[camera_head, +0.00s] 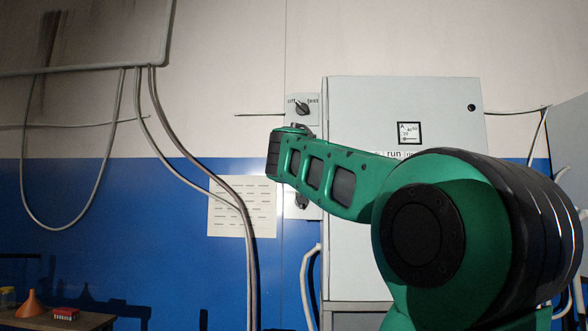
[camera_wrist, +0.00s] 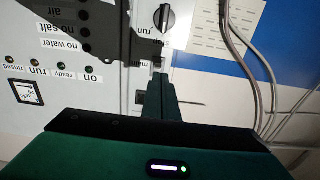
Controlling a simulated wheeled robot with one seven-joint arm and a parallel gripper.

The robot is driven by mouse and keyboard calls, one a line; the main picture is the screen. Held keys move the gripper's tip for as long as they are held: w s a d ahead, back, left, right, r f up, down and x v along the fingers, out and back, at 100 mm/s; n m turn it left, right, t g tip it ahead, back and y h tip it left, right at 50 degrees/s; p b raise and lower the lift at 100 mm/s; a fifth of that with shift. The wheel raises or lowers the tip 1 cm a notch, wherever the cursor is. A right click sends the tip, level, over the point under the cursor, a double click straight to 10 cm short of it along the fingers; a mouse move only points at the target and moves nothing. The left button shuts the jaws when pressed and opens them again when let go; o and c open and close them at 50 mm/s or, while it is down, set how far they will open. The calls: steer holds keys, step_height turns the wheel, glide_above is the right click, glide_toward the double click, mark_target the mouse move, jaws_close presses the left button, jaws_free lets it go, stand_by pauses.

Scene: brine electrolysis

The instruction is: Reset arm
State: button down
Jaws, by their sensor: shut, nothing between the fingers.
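My gripper (camera_wrist: 160,88) shows in the wrist view with its two dark green fingers together and nothing between them. The fingertips are in front of the light control panel, just below a black rotary knob (camera_wrist: 165,18) in the picture. I cannot tell how far they are from the panel surface. In the head view my green arm reaches left across the grey cabinet (camera_head: 345,110), and the gripper is hidden behind it. A rotary switch (camera_head: 302,108) marked "off" and "test" shows just above the arm.
A paper sheet (camera_head: 228,207) hangs on the blue and white wall, with several cables beside it. A table (camera_head: 75,322) with an orange funnel (camera_head: 32,305) stands at lower left. Indicator lights (camera_wrist: 62,65) line the panel in the wrist view.

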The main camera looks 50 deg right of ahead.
steer(key=shift+s+a+f, duration=0.1)
steer(key=shift+a+f, duration=0.05)
steer(key=shift+f, duration=0.05)
stand_by(0.5)
steer(key=s+a+f+n+g+y, duration=0.1)
steer(key=a+f+y, duration=0.25)
steer(key=f, duration=0.85)
steer(key=s+a+f+n+g+y, duration=0.15)
steer(key=a+f, duration=0.25)
steer(key=f, duration=0.7)
steer(key=s+a+f+n+g+y, duration=0.1)
steer(key=s+a+f+g+y, duration=0.2)
steer(key=f, duration=0.9)
steer(key=s+a+f+g+y, duration=0.2)
steer(key=s+a+f+y, duration=0.1)
steer(key=s+a+f, duration=0.5)
steer(key=s+a+f+g+y, duration=0.3)
steer(key=s+a+f, duration=0.6)
steer(key=f, duration=0.4)
steer(key=shift+s+f+n+y, duration=0.35)
steer(key=shift+s+n+y, duration=0.15)
steer(key=shift+s, duration=0.2)
steer(key=shift+d+g, duration=0.1)
steer(key=shift+g, duration=0.15)
